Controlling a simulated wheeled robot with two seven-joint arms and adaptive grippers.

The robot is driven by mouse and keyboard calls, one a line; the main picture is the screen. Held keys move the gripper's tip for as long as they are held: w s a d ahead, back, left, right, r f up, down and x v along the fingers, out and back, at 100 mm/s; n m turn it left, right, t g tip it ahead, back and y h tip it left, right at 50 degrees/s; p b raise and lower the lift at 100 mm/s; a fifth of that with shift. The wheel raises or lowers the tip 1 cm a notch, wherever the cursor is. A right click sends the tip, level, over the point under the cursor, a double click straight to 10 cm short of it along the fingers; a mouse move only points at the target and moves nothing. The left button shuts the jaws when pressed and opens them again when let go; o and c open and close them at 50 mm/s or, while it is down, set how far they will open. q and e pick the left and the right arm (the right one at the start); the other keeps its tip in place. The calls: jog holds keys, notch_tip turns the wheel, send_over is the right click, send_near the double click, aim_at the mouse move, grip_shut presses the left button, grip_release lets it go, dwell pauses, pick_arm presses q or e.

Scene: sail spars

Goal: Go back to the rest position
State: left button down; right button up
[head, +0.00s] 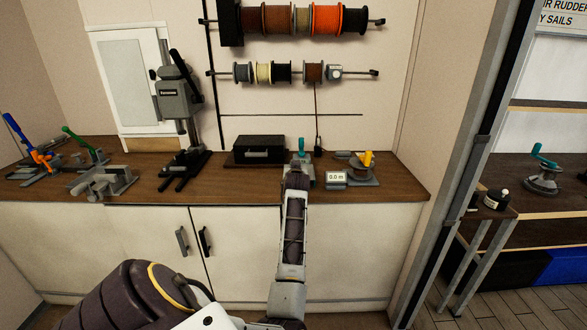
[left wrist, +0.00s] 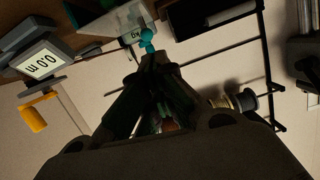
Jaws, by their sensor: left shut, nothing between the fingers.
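My left arm reaches forward over the workbench in the head view, with its gripper (head: 298,164) in front of a small device with a teal handle (head: 301,146). In the left wrist view the fingers of my left gripper (left wrist: 152,58) are shut with nothing between them. The teal handle (left wrist: 147,38) shows just beyond the fingertips; I cannot tell whether they touch it. The arm hides part of the device. My right gripper is in neither view.
The workbench (head: 225,185) holds a meter reading 0.0 m (head: 337,177), a yellow-handled device (head: 366,160), a black box (head: 259,150), a grey press (head: 180,100) and clamps (head: 100,180). Spools (head: 290,20) hang on the wall. A metal post (head: 475,150) and shelves stand at right.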

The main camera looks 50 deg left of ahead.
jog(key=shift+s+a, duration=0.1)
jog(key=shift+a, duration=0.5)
